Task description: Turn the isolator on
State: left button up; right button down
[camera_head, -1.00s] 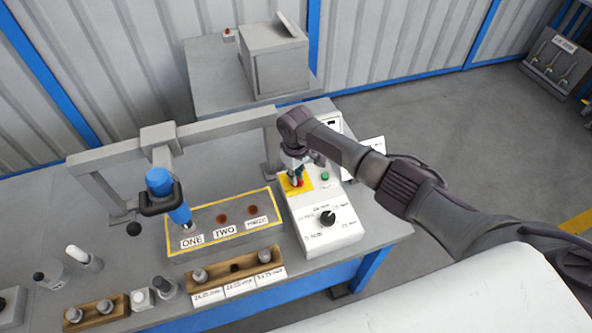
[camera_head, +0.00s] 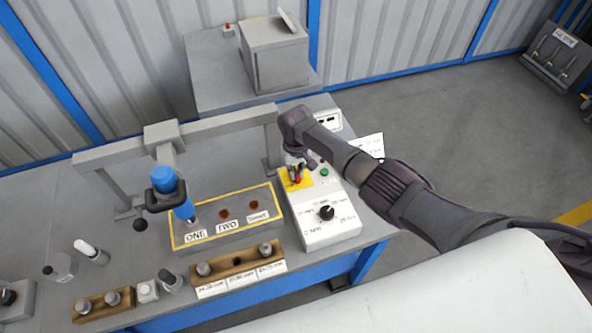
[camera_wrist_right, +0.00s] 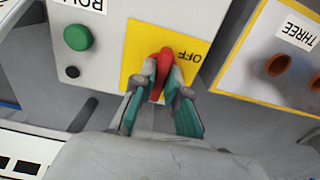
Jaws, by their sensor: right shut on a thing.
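The isolator has a red handle (camera_wrist_right: 164,66) on a yellow plate (camera_wrist_right: 135,55) in the right wrist view. The word OFF is printed on the plate beside the handle. My right gripper (camera_wrist_right: 162,85) is shut on the red handle, one teal-padded finger on each side. In the head view, the yellow plate (camera_head: 285,184) is on top of the pale control box (camera_head: 320,238). My right gripper (camera_head: 297,172) is over it there and partly hides the handle. My left gripper is not in view.
A green button (camera_wrist_right: 77,37) is beside the yellow plate. A black knob (camera_head: 326,213) is nearer the bench front. To the left are a grey frame (camera_head: 200,130), a blue tool (camera_head: 165,181) and a yellow-edged block (camera_head: 262,196) with holes.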

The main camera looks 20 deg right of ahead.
aim_at(296, 172)
jog(key=shift+r, duration=0.1)
jog(key=c, duration=1.2)
grip_release()
notch_tip(296, 172, up, 12)
jog(key=shift+f, duration=0.1)
